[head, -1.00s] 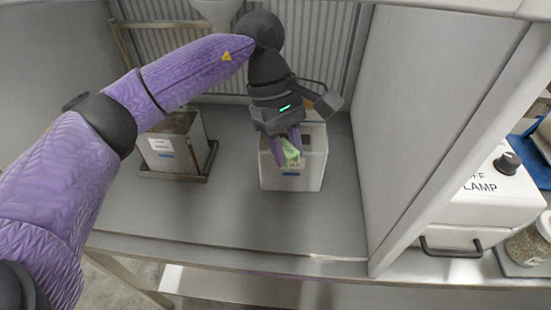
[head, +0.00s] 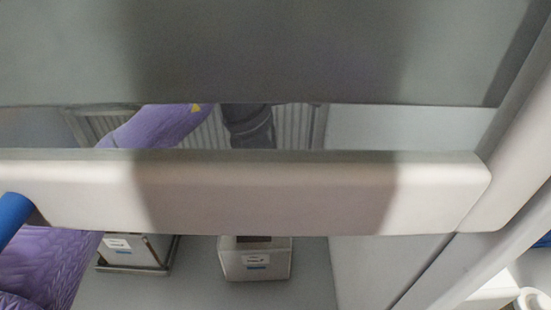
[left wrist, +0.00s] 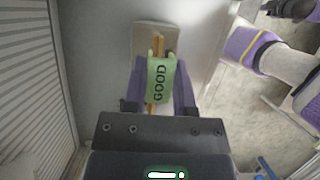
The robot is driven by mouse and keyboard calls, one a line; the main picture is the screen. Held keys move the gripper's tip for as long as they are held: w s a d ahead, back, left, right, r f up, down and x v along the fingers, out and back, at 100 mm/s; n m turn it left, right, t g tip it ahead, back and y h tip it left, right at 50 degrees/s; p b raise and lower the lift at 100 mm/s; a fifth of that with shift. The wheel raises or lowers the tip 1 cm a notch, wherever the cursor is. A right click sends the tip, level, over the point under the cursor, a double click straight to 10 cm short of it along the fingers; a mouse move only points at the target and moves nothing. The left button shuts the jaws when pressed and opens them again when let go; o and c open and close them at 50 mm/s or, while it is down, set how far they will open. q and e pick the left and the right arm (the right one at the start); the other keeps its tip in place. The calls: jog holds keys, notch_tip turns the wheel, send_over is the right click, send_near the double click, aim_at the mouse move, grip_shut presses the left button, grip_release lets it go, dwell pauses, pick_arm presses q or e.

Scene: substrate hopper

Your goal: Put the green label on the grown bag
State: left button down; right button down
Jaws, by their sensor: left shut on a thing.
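My left gripper (left wrist: 158,65) is shut on the green label (left wrist: 160,82), which reads "GOOD", in the left wrist view. In the head view a pale bar hides the left gripper and the label. Two pale bags or boxes with small tags show below the bar, one at the middle (head: 262,264) and one at the left (head: 125,251). I cannot tell which is the grown bag. My right gripper is not seen.
The wide pale bar (head: 300,195) crosses the head view in front of the enclosure, with a grey panel (head: 270,50) above it. The left box stands on a dark tray (head: 150,270). A pale side wall (head: 370,265) closes the right. The floor between the boxes is clear.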

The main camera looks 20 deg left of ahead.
pick_arm(q)
notch_tip(320, 180, down, 6)
jog(key=b, duration=0.4)
jog(key=shift+f+b, duration=0.4)
jog(key=shift+f, duration=0.05)
jog(key=shift+d, duration=0.15)
grip_release()
dwell(0.3)
dwell(0.3)
